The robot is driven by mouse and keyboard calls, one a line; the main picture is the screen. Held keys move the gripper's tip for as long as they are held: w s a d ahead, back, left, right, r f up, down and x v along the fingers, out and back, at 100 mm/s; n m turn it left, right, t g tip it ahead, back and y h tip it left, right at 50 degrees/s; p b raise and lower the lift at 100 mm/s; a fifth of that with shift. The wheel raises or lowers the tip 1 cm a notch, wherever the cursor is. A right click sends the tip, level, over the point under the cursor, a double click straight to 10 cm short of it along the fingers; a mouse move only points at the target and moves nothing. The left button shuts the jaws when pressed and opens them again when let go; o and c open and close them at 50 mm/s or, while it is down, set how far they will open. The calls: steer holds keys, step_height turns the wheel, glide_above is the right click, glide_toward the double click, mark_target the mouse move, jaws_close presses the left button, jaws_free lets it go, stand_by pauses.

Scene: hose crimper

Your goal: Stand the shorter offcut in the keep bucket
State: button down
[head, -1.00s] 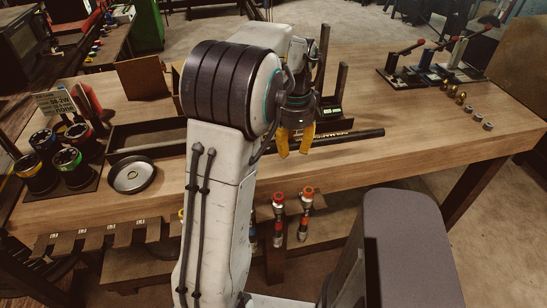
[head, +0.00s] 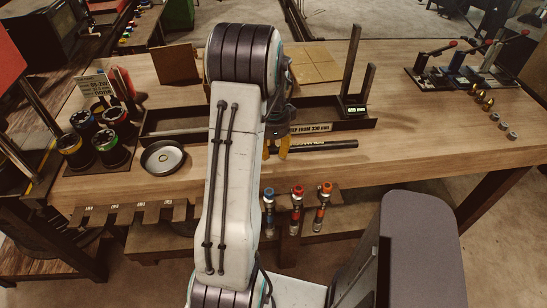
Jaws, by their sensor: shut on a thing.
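My gripper (head: 277,148), with yellow fingertips, is shut on a dark hose offcut (head: 328,146). The offcut is level and points right, in front of the long dark tray. Its left end is at the fingers, partly hidden. I cannot tell whether it clears the bench. Two dark upright lengths, a taller one (head: 350,62) and a shorter one (head: 367,80), rise by a small lit display (head: 356,110). The tray (head: 372,124) carries a label (head: 312,128) that reads "KEEP FROM 230 mm". My arm hides part of the tray. I cannot pick out a keep bucket for sure.
A round metal dish (head: 163,157) and several dark cups with coloured rings (head: 107,143) stand at the left. Lever tools (head: 465,65) and small fittings (head: 494,117) are at the right. The right front bench is clear.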

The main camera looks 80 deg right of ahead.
mark_target(274, 164)
steer(key=shift+f+p, duration=0.4)
steer(key=shift+f, duration=1.5)
steer(key=c, duration=0.9)
jaws_free()
steer(key=shift+r, duration=0.1)
